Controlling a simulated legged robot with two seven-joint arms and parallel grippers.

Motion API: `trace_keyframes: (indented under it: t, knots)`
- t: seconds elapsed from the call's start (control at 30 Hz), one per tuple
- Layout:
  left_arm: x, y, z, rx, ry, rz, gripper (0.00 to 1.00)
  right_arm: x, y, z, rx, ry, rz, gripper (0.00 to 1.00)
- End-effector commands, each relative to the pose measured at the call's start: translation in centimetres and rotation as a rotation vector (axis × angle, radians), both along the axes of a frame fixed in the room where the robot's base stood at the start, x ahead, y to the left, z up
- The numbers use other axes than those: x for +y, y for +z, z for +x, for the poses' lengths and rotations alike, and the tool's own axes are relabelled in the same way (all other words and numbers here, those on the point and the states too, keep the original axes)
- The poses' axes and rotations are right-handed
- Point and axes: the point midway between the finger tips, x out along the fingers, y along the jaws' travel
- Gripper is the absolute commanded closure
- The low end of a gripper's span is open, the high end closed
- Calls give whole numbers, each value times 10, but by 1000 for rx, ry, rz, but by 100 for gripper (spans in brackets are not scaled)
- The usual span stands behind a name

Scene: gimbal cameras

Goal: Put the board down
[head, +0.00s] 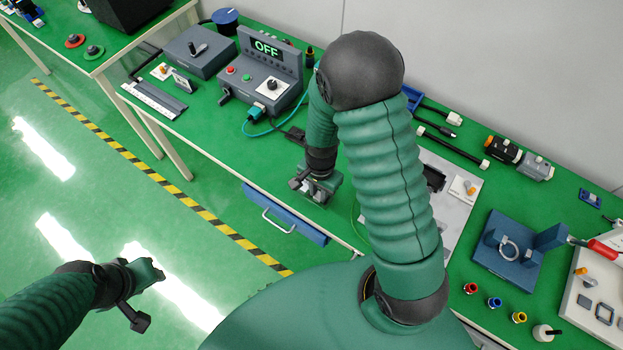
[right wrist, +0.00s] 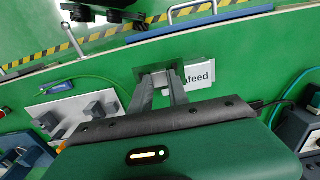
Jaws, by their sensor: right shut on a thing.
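My right gripper (head: 318,192) is over the green bench, near its front edge above the blue drawer. In the right wrist view its fingers (right wrist: 164,88) are shut on a small dark green board (right wrist: 157,73). Most of the board is hidden by the fingers, and I cannot tell whether it touches the bench. A white label (right wrist: 200,72) with black letters lies beside it, partly covered. My left gripper (head: 138,285) hangs over the floor at the lower left, away from the bench; its jaw opening is unclear.
A control box (head: 268,70) reading OFF stands behind, with a teal cable (head: 262,133). The blue drawer (head: 285,215) is under the bench edge. A white plate (right wrist: 75,110) with grey blocks lies to one side. A blue fixture (head: 510,252) stands farther right.

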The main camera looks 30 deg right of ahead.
Motion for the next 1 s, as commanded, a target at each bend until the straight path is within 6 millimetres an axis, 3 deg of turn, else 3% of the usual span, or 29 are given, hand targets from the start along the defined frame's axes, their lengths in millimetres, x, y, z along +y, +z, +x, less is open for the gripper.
trace_keyframes:
  t: [0.1,0.23,0.5,0.8,0.83,1.0]
  knots:
    - [0,8,0,0,0,0,62,-9,-1,33,0,1,-1,100]
    - [0,12,0,1,0,0,62,-15,-4,57,-1,2,-1,100]
    - [0,19,0,1,0,0,62,-16,-39,61,2,1,0,100]
    - [0,16,0,1,0,0,62,-16,-44,62,-1,2,0,100]
    - [0,16,0,1,0,0,62,-16,-43,62,-1,2,0,76]
    - [0,16,0,1,0,0,62,-16,-43,62,-1,2,0,57]
